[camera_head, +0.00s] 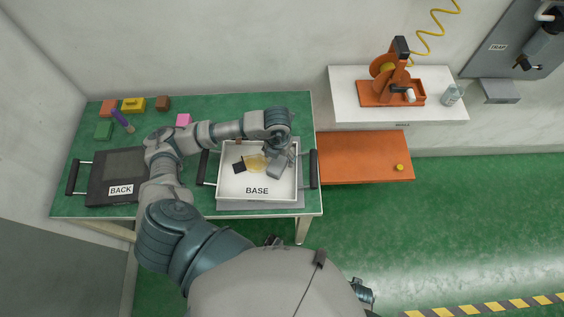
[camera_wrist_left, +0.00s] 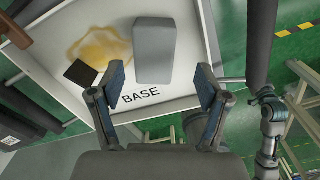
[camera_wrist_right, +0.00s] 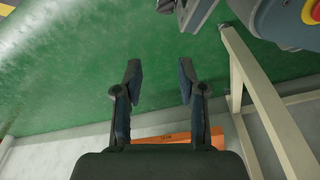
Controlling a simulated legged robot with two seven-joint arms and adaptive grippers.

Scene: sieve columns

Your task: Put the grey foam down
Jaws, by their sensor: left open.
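The grey foam (camera_head: 275,171) is a plain grey block inside the white tray marked BASE (camera_head: 230,191), right of the tray's middle. In the left wrist view the grey foam (camera_wrist_left: 155,50) lies beyond the fingertips, apart from both fingers. My left gripper (camera_wrist_left: 161,86) is open above the tray, its fingers spread wider than the block. In the head view my left gripper (camera_head: 288,156) is at the tray's right side, close to the foam and partly hidden by my arm. My right gripper (camera_wrist_right: 159,76) is open and empty over the green floor.
A yellowish stain (camera_head: 255,163) and a small dark square (camera_head: 239,168) are in the tray. A dark box marked BACK (camera_head: 118,165) stands left on the green table (camera_head: 290,108). Several coloured blocks lie at the back left. An orange shelf (camera_head: 350,158) is to the right.

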